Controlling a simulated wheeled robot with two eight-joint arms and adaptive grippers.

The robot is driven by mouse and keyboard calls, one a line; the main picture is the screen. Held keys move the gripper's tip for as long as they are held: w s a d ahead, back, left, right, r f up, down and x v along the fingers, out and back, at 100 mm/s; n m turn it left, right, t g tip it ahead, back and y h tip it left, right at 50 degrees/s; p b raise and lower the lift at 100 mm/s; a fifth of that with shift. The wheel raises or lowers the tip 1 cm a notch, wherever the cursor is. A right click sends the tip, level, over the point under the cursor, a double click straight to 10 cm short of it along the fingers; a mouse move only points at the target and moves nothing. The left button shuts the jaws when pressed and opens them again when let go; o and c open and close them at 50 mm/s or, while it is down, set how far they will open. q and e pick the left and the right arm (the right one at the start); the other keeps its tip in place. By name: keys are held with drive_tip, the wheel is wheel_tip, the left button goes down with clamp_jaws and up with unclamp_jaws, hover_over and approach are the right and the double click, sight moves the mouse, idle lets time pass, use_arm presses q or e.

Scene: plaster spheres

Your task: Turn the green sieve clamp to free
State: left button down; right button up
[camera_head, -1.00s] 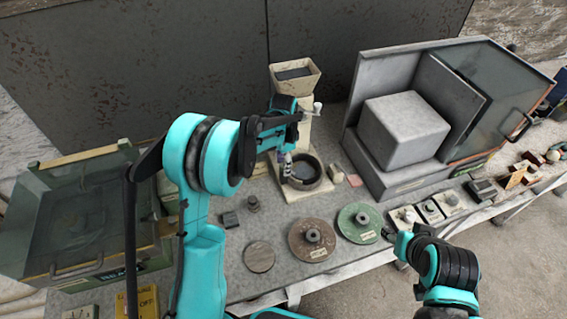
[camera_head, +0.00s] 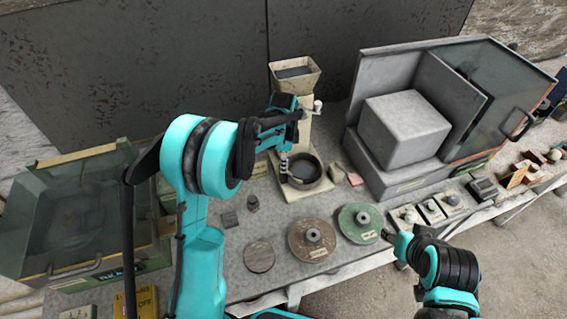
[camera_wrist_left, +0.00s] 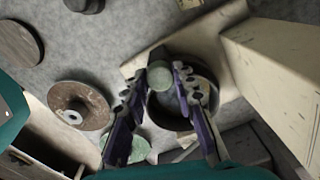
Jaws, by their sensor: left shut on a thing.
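The green sieve clamp shows in the left wrist view as a pale green round knob (camera_wrist_left: 160,77) at the edge of a dark round cup (camera_wrist_left: 206,90). My left gripper (camera_wrist_left: 162,70) has its two purple-sided fingers on either side of the knob, shut on it. In the head view, my left gripper (camera_head: 285,172) reaches down at the left of the cup (camera_head: 317,187) under the cream hopper stand (camera_head: 304,125). The clamp is hard to make out there. My right arm is at the lower right; its gripper (camera_head: 390,234) is small and partly hidden, away from the clamp.
A brown disc (camera_head: 299,248), a green disc (camera_head: 351,232) and a plain grey disc (camera_head: 259,257) lie at the table's front. A grey cabinet (camera_head: 385,180) with a block stands right of the stand. A clear-lidded green case (camera_head: 150,255) is at left.

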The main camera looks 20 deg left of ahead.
use_arm(q)
drive_tip(key=m, duration=0.5)
drive_tip(key=shift+b, duration=0.35)
drive_tip(key=shift+m, duration=0.3)
drive_tip(key=c, duration=1.2)
unclamp_jaws()
wheel_tip(320, 180, up, 12)
